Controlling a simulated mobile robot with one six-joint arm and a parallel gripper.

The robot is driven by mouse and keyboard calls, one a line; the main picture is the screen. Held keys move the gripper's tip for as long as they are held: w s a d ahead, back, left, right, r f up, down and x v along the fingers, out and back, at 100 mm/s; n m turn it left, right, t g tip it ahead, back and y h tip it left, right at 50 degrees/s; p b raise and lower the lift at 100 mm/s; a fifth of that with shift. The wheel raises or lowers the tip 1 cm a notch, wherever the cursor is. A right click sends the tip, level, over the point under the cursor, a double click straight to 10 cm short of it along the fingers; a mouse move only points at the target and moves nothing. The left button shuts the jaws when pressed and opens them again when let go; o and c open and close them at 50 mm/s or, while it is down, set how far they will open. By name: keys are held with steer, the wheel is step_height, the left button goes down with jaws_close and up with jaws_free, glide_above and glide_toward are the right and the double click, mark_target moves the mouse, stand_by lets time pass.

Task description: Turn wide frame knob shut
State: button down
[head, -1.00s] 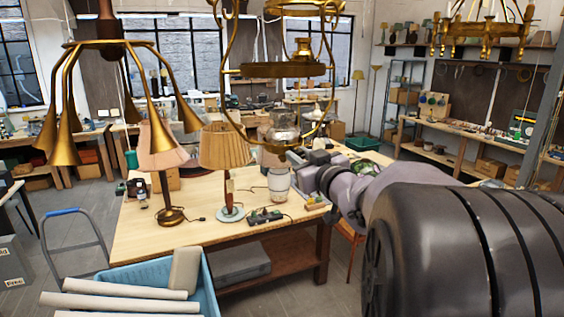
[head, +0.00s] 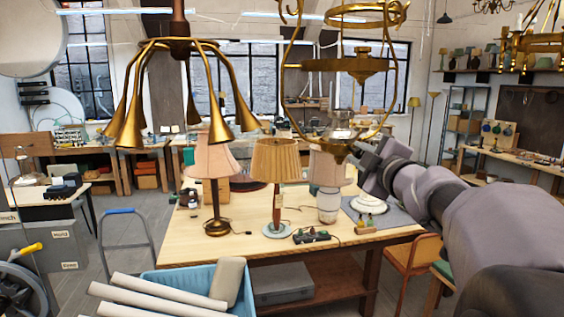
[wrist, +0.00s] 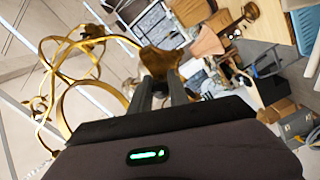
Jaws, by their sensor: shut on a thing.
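The wide brass frame (head: 345,64) hangs in the upper middle of the head view, with a ring at its top, a wide crossbar and curved side rods meeting low down. My gripper (head: 356,154) is at its lower end, right of the bottom brass part. In the wrist view my gripper (wrist: 163,88) has its two dark fingers close together on a gold-brown piece, which looks like the knob (wrist: 160,61). Curved brass rods of the frame (wrist: 66,104) show to the left there. In the head view the knob is too small or hidden to make out.
A brass chandelier with several downturned horns (head: 178,80) hangs at left. Below, a wooden workbench (head: 262,247) carries several shaded lamps (head: 275,160) and a white round base (head: 369,204). A blue crate (head: 243,290) with pale tubes stands in front. Another brass chandelier (head: 520,40) hangs at right.

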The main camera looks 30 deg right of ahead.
steer(key=n+b, duration=0.2)
steer(key=n, duration=0.3)
steer(key=shift+b, duration=0.4)
steer(key=shift+n, duration=0.3)
steer(key=c, duration=1.3)
jaws_free()
steer(key=shift+r, duration=0.1)
steer(key=shift+o, duration=0.2)
